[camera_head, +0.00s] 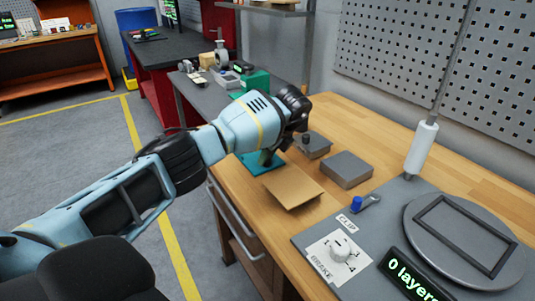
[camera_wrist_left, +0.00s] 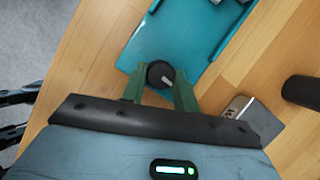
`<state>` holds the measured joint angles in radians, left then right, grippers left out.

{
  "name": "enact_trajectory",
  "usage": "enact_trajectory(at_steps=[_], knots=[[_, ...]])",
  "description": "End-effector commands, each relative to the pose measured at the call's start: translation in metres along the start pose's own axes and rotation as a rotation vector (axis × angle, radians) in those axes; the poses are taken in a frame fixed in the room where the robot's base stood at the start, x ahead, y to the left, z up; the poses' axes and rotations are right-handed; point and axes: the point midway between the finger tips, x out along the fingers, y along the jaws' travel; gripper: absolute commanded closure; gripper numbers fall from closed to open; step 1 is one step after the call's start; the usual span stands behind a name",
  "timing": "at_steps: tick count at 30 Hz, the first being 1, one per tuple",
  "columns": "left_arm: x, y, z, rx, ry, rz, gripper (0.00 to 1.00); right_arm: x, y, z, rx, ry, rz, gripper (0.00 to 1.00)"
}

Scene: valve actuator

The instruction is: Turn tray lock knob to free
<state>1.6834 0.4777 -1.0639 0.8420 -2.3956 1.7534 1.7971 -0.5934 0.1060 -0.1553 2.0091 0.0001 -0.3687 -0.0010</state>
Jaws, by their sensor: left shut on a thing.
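My left gripper (camera_head: 265,158) reaches down over the teal tray (camera_head: 246,160) on the wooden bench. In the left wrist view, its two green fingers (camera_wrist_left: 160,82) are shut on a round black knob (camera_wrist_left: 160,73) with a light pointer line, one finger on each side. The knob is at the near edge of the teal tray (camera_wrist_left: 207,62). The pointer slants toward the lower right in that view. The knob is hidden in the head view. My right gripper is not in view.
A tan board (camera_head: 293,187) lies in front of the tray. Grey blocks (camera_head: 347,170) sit to its right, one with a dark knob (camera_head: 305,138). A grey panel with a BRAKE dial (camera_head: 340,246) and a round plate (camera_head: 420,235) fill the bench's near right.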

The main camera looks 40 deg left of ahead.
Motion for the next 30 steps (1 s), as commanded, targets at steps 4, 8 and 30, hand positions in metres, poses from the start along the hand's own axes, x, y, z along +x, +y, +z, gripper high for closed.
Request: enact_trajectory(at_steps=[4,8,30], knots=[[0.0,0.0,0.0,-0.007,0.0,0.002,0.93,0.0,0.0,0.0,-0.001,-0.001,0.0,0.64],[0.0,0.0,0.0,-0.006,0.0,0.002,0.93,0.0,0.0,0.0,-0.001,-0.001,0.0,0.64],[-0.012,-0.001,0.0,-0.004,0.0,0.0,0.48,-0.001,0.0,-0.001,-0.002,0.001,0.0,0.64]])
